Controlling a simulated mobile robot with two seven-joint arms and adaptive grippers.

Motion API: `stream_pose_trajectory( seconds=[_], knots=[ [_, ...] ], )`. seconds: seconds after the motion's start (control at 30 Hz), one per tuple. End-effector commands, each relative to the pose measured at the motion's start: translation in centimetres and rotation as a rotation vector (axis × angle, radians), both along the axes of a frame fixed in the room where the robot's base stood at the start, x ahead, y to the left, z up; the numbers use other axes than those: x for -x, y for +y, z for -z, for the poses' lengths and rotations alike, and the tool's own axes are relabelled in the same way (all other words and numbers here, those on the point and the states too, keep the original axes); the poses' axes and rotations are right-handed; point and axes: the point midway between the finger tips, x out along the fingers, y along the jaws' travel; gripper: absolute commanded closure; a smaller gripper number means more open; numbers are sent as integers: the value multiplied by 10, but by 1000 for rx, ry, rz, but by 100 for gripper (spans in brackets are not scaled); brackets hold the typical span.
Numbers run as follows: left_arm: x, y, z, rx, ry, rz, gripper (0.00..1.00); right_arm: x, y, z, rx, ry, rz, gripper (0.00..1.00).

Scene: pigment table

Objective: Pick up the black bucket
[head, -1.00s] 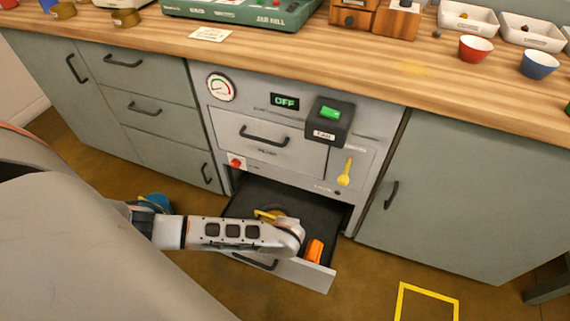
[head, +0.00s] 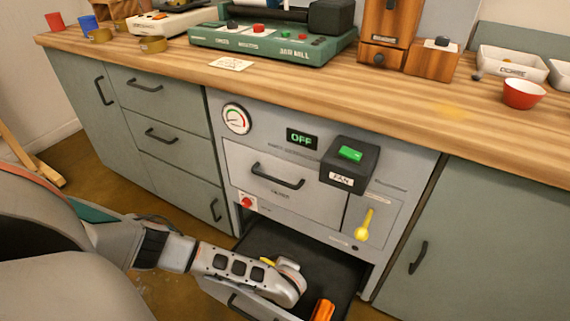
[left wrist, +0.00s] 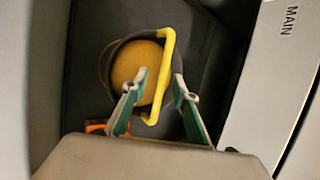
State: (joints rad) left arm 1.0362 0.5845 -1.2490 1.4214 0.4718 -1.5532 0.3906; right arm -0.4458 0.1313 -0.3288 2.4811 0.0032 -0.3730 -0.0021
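The black bucket (left wrist: 118,52) shows in the left wrist view as a dark round rim in the open drawer, with a yellow-tan round surface inside. A yellow handle (left wrist: 169,60) crosses over its right side. My left gripper (left wrist: 158,86) is over the bucket with its two green-grey fingers apart, one on each side of the handle. I cannot tell whether either finger touches it. In the head view my left arm hides the bucket; only a sliver of yellow (head: 267,262) shows beside the wrist. My right gripper is not in view.
The dark drawer (head: 322,262) is pulled out below a grey panel with a fan switch box (head: 349,165) and yellow lever (head: 364,224). An orange object (head: 322,310) is at the drawer's front. The wooden counter (head: 330,95) above holds machines and bowls.

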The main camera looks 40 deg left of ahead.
Motion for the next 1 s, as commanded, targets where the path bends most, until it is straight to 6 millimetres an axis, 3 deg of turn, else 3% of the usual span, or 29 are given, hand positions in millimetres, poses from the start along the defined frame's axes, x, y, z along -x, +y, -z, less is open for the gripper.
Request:
stream_pose_trajectory(
  seconds=[0.03,0.33,0.43,0.47,0.83,1.0],
  knots=[
    [1,2,7,0,5,0,72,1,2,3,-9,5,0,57],
    [-5,3,3,1,-5,1,72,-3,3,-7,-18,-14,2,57],
    [-5,3,3,1,-4,0,98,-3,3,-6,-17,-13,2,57],
    [-5,3,3,1,-4,0,100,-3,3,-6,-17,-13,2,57],
    [-5,3,2,1,-5,0,100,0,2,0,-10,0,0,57],
    [-8,3,-7,1,-10,0,100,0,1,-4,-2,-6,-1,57]
  ],
)
